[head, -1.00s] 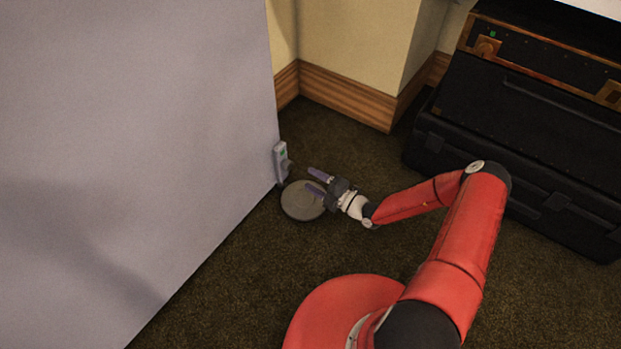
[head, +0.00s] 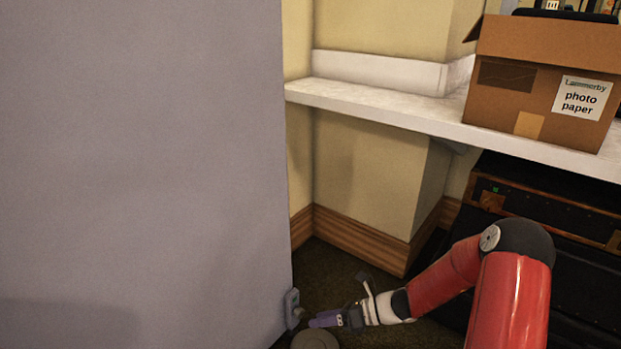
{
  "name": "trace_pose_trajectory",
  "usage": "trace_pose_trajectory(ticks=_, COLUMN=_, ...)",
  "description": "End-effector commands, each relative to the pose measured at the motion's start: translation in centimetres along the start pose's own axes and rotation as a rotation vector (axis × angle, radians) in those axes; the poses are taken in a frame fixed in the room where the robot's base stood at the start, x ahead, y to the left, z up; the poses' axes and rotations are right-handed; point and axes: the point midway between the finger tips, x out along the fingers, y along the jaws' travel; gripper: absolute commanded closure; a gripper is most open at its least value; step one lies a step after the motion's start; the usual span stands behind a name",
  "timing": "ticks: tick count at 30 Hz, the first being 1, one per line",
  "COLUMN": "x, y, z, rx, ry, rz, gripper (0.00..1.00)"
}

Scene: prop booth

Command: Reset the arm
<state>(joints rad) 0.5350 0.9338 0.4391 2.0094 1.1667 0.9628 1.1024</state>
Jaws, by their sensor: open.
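My gripper (head: 322,319) is at the end of my red arm, low in the head view. Its purple fingers point left toward the grey panel (head: 150,160). It is open, and I see nothing between the fingers, though they overlap from this angle. A grey round disc (head: 316,341) lies on the floor just below the fingers, partly cut off by the picture's bottom edge. A small grey device (head: 291,308) is on the panel's lower right edge, just left of the fingertips. I cannot tell whether the fingers touch it.
A white shelf (head: 380,112) runs along the wall above my arm. A cardboard box (head: 540,75) labelled photo paper stands on it at the right. Black cases (head: 580,282) stand below the shelf, behind my arm. A little dark carpet (head: 330,273) is free by the wooden skirting.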

Motion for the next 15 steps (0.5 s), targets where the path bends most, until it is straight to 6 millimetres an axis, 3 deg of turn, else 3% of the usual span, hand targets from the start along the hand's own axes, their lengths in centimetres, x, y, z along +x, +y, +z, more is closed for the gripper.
trace_pose_trajectory(ticks=1, x=-0.9, y=2.0, z=1.1, rx=-0.124, ry=0.076, rz=-0.011, gripper=0.46)
trace_pose_trajectory(ticks=15, x=-9.7, y=16.4, z=5.0, rx=-1.154, ry=0.72, rz=0.006, gripper=0.46)
